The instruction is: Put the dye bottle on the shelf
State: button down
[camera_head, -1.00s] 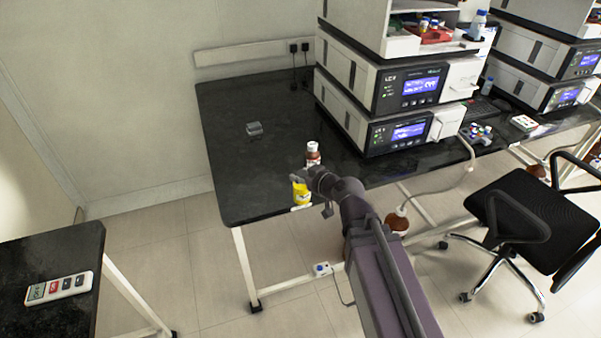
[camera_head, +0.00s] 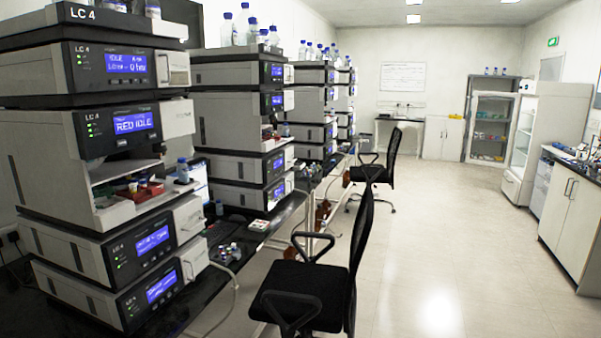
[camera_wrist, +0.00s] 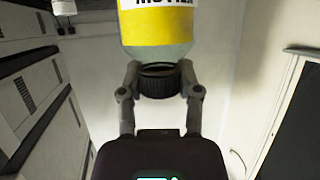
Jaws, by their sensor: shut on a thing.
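The dye bottle (camera_wrist: 158,28) is a clear bottle with a yellow label and a black cap, in the wrist view. Its label is cut off by the top edge of the picture. My gripper (camera_wrist: 160,82) is shut on the bottle at its black cap, one finger on each side. My gripper and the bottle are out of the head view. A tall grey cabinet with shelves (camera_head: 490,128) stands at the far end of the room in the head view. I cannot tell whether this is the task's shelf.
Stacks of LC instruments (camera_head: 120,130) line the black benches on the left. Bottles (camera_head: 240,28) stand on top of them. A black office chair (camera_head: 318,285) stands in front of the bench. A white cabinet (camera_head: 575,195) is at right. The floor (camera_head: 430,260) between is clear.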

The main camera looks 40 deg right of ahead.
notch_tip(320, 180, up, 9)
jog(key=p, duration=0.8)
jog(key=shift+r, duration=0.1)
jog(key=shift+s, duration=0.2)
